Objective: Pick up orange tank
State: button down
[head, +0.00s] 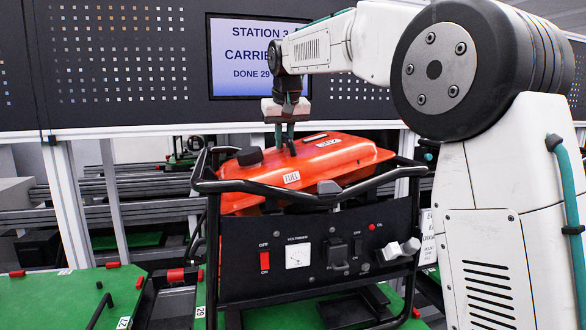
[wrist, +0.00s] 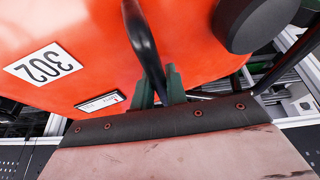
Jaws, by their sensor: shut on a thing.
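The orange tank (head: 345,158) sits at the top of a black generator frame in the head view, its lower part hidden by the frame's bars. My gripper (head: 284,138) points down over the tank's top. In the wrist view its green fingers (wrist: 162,88) are shut on the black handle (wrist: 142,38) of the orange tank (wrist: 90,30). The number label there reads 302. I cannot tell whether the tank is clear of its seat.
The black generator frame (head: 213,250) carries a front panel (head: 330,275) with a red switch and a gauge, and stands on a green pallet. Another green pallet (head: 70,300) lies at left. A screen (head: 240,60) hangs on the dark perforated wall behind.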

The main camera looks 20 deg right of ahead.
jog(key=shift+r, duration=0.25)
jog(key=d+r, duration=0.2)
jog(key=d, duration=0.2)
jog(key=s+d+r, duration=0.1)
jog(key=d+r, duration=0.2)
jog(key=d, duration=0.2)
jog(key=d+r, duration=0.2)
jog(key=d, duration=0.3)
jog(key=shift+s+r, duration=0.25)
jog(key=shift+r, duration=0.15)
